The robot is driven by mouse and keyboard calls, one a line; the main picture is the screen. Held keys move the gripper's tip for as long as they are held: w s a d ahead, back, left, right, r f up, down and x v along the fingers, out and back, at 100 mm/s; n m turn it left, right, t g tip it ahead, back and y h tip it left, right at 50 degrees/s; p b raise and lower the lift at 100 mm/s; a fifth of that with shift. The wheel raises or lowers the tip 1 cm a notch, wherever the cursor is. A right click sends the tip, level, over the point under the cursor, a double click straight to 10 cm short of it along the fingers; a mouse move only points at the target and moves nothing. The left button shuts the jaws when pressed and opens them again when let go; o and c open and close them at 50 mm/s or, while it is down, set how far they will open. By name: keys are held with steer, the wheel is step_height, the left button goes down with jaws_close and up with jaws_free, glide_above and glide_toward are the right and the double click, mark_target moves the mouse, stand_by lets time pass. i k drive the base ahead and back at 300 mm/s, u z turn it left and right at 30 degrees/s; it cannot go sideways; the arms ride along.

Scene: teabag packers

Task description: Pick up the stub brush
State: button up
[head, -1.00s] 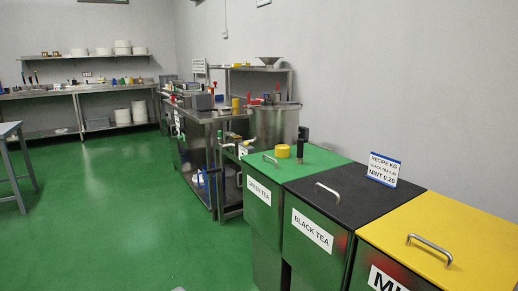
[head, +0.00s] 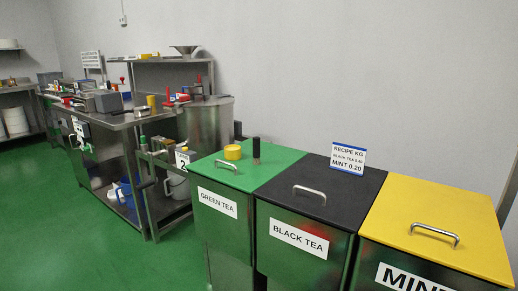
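A short yellow round object (head: 232,152) and a dark upright cylinder (head: 256,151) stand on the green lid of the GREEN TEA bin (head: 213,172). They are close together near the back of that lid. I cannot tell for sure whether either one is the stub brush; bristles are not clear at this size. No other object here is clearly a brush. My gripper is not in view.
Beside it stand the BLACK TEA bin with a black lid (head: 320,202) and a bin with a yellow lid (head: 430,215). A recipe sign (head: 348,158) stands at the back. A steel drum (head: 211,122) and a cluttered workbench (head: 118,117) are left. Green floor (head: 70,235) is open at lower left.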

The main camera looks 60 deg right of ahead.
mark_target(256, 140)
steer(key=z, duration=0.65)
steer(key=i, duration=0.8)
steer(key=z, duration=0.75)
